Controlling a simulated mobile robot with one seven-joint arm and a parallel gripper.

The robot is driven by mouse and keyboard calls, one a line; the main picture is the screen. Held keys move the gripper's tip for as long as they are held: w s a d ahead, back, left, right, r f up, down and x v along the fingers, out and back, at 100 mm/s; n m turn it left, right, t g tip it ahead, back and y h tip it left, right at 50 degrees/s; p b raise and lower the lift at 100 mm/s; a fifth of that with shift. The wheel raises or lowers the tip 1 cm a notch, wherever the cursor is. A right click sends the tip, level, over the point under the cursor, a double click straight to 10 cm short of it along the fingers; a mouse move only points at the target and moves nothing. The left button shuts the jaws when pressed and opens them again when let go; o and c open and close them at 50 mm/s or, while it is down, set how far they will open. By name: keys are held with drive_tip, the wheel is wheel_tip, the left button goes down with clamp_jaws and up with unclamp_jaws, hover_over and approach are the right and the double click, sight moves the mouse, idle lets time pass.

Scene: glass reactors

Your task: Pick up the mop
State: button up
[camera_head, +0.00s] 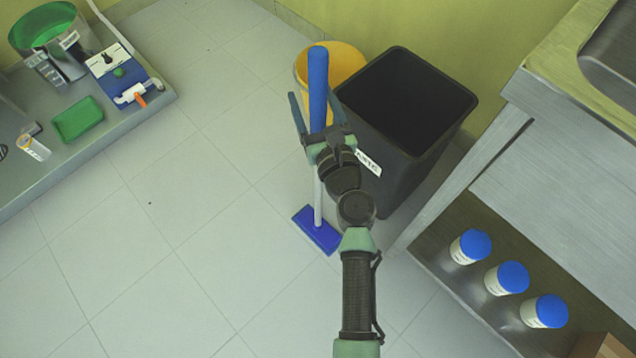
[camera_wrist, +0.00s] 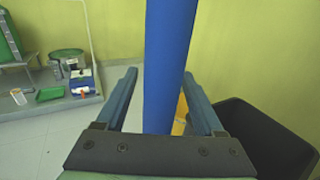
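The mop (camera_head: 318,90) stands upright on the tiled floor. It has a thick blue handle top, a thin white pole and a flat blue head (camera_head: 317,231) on the floor. My gripper (camera_head: 318,100) is at the blue handle, with one finger to its left and the other on its right side. In the wrist view the blue handle (camera_wrist: 168,70) rises between the fingers of my gripper (camera_wrist: 165,85). The fingers are apart, with a visible gap between the left finger and the handle. The lower pole is partly hidden by my arm.
A black waste bin (camera_head: 392,150) and a yellow bucket (camera_head: 335,64) stand close behind and right of the mop. A metal table (camera_head: 560,150) with blue-lidded jars (camera_head: 506,278) on its lower shelf is at right. A low bench (camera_head: 85,150) is at left. The floor between is clear.

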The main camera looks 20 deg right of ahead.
clamp_jaws()
drive_tip(key=shift+r, duration=0.15)
